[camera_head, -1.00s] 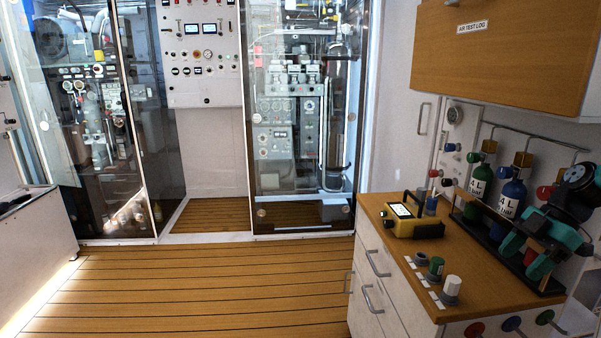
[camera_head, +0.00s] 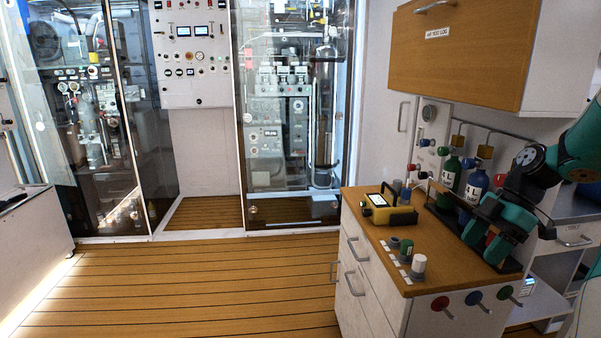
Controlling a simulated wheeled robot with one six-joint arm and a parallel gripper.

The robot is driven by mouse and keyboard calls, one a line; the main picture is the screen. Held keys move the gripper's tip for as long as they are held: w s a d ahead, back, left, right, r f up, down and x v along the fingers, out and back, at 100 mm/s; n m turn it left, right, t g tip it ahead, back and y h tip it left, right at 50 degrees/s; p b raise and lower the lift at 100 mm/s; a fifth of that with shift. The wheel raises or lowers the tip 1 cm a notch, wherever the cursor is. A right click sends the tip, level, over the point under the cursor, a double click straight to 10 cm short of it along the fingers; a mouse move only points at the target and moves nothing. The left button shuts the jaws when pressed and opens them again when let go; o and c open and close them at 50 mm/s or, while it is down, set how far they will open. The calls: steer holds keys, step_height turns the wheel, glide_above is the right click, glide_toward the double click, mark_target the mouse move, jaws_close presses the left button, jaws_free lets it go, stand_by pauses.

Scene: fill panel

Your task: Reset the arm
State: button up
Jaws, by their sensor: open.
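My teal and black arm comes in from the right edge and bends down over the right part of the wooden bench top. My gripper (camera_head: 482,241) is at its lower left end, with two teal fingers apart and nothing seen between them. It is in front of the rack with the green cylinder (camera_head: 451,174) and the blue cylinder (camera_head: 476,186), and hides part of it. I cannot tell whether it touches the rack or the bench.
A yellow handheld device (camera_head: 389,213) and small fittings with a white cap (camera_head: 418,264) stand on the bench (camera_head: 377,237). A wooden wall cabinet (camera_head: 463,55) hangs above. The plank floor (camera_head: 180,290) at left is clear.

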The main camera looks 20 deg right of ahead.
steer(key=w+a+r+m+g+h+p, duration=0.15)
steer(key=a+r, duration=0.25)
steer(key=a, duration=0.8)
steer(key=s+a+r+m+p, duration=0.15)
steer(key=a+r, duration=0.25)
steer(key=a, duration=0.7)
steer(key=s+a+r+m+p, duration=0.1)
steer(key=s+a+r+m, duration=0.2)
steer(key=s+a, duration=0.8)
steer(key=a+m, duration=0.1)
steer(key=a, duration=0.1)
steer(key=shift+s+a+r+p, duration=0.25)
steer(key=shift+a+p, duration=0.1)
steer(key=shift+p, duration=0.05)
steer(key=shift+t+h, duration=0.25)
